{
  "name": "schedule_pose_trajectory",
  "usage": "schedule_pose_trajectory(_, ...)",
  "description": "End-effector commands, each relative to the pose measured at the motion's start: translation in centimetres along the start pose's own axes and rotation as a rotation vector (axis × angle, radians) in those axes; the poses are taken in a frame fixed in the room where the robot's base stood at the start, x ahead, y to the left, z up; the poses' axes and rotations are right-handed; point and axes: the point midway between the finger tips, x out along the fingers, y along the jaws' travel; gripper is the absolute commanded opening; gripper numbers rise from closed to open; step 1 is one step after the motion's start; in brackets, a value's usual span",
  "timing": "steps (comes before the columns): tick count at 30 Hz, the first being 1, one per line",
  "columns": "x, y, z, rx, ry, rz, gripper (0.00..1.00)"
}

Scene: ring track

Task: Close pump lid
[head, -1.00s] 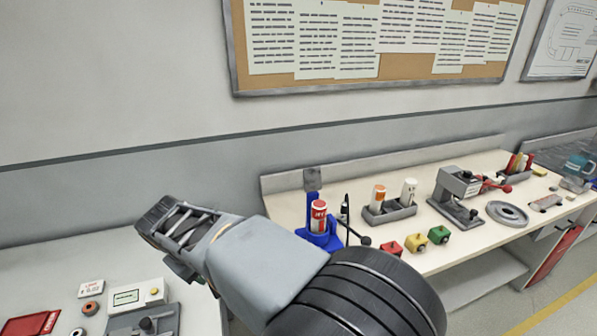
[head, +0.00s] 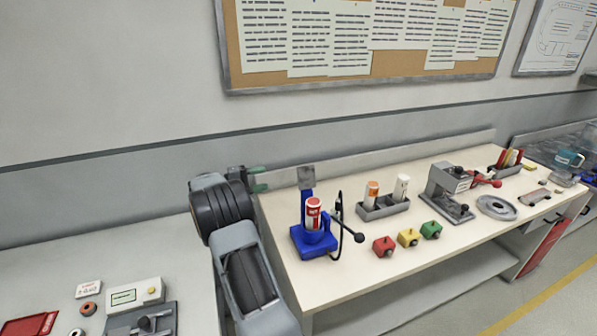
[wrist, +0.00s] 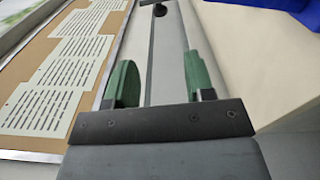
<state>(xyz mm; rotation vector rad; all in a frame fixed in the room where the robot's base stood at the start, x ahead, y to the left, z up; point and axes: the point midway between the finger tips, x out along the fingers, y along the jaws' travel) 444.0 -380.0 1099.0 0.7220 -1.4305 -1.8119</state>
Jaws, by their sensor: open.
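The pump (head: 314,240) is a blue stand on the near left of the white bench. It holds a red and white can (head: 313,214) upright, with a dark lever at its right. A grey plate (head: 307,177), which looks like the lid, stands raised behind the can on a blue post. My gripper (head: 258,179) is left of the raised plate and apart from it, near the bench's back left corner. In the wrist view, its green fingers (wrist: 161,82) are spread with nothing held. Part of the blue pump (wrist: 285,15) shows at the top right there.
A grey holder (head: 385,209) with two bottles stands right of the pump. Red, yellow and green blocks (head: 408,238) lie in front. A grey press (head: 450,190) and round plate (head: 497,207) are farther right. The wall is close behind.

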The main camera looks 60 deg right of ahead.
Motion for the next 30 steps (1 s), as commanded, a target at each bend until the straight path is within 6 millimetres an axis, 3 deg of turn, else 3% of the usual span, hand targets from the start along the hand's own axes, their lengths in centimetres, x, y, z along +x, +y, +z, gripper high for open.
schedule_pose_trajectory(18,10.7,0.2,0.1,-0.002,-0.002,0.0,0.49)
schedule_pose_trajectory(30,13.0,0.0,0.0,-0.001,0.0,0.001,0.49)
